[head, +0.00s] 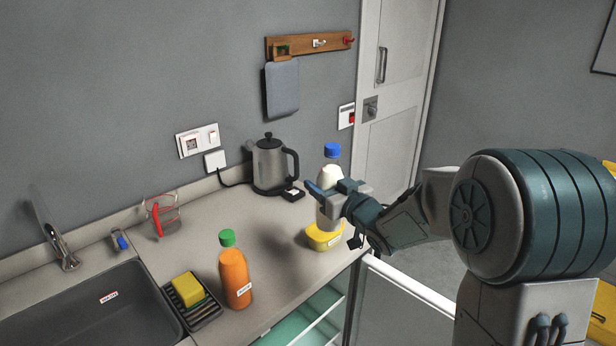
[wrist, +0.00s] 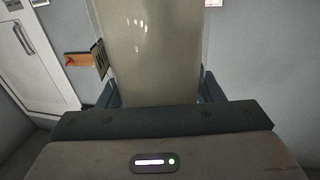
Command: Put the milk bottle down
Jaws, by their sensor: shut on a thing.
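The milk bottle (head: 331,168) is clear and white with a blue cap, and stands about upright in the head view. In the wrist view the bottle's pale side (wrist: 155,50) fills the space between the fingers of my gripper (wrist: 158,92). A yellow tub (head: 325,238) with a label shows just below the bottle in the head view.
The counter (head: 200,215) holds a kettle (head: 271,165) behind left of the bottle, an orange juice bottle (head: 235,275) in front, and a sponge on a rack (head: 189,292) by the sink (head: 90,310). An open appliance door (head: 410,300) is below right. Bare counter lies between juice and kettle.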

